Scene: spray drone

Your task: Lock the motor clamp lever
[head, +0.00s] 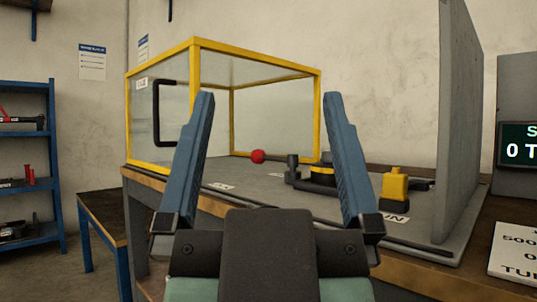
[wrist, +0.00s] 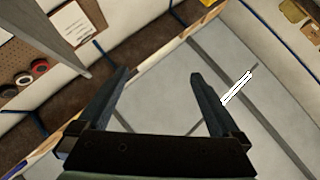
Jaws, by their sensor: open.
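The clamp lever has a red ball knob (head: 258,156) on a thin dark rod that runs right to a short dark post. It shows in the head view on the grey bench plate (head: 262,187). A black and yellow round part (head: 322,174), perhaps the motor clamp, sits just right of the post and is partly hidden by my right finger. My gripper (head: 268,96) is open and empty, its two blue fingers spread wide. In the picture the knob lies between the fingers; the gripper is nearer to the camera and apart from it. The wrist view shows my gripper (wrist: 160,74) too, but not the lever.
A yellow-framed clear enclosure (head: 258,62) with a black handle stands behind and left of the lever. A tall grey panel (head: 460,120) rises at the right. A yellow block (head: 394,187) sits on the plate before it. A blue shelf (head: 52,150) stands far left.

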